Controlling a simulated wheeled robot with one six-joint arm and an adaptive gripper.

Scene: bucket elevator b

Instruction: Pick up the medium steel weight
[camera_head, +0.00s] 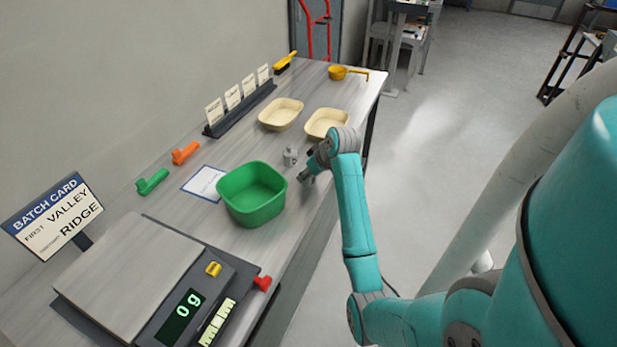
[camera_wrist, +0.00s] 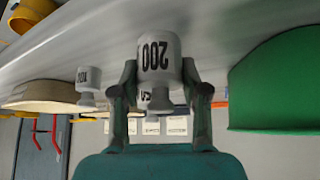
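Steel weights with knobs show in the wrist view, where the scene is upside down. The nearest weight (camera_wrist: 158,62), marked 200, appears between the fingertips of my gripper (camera_wrist: 160,82). My gripper is open, with one finger on each side of it; I cannot tell whether they touch it. Another weight (camera_wrist: 145,97), its label mostly hidden, is behind it. A smaller weight (camera_wrist: 88,78), apparently marked 100, stands to the left. In the head view, weights (camera_head: 290,155) stand on the table, and my gripper (camera_head: 306,177) is low just right of them.
A green bin (camera_head: 252,212) stands close to my gripper, in front of the weights. Two cream trays (camera_head: 281,114) (camera_head: 327,123) are behind. A scale (camera_head: 180,318) reading 0 g is at the near end. The table's right edge (camera_head: 372,100) lies close to my arm.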

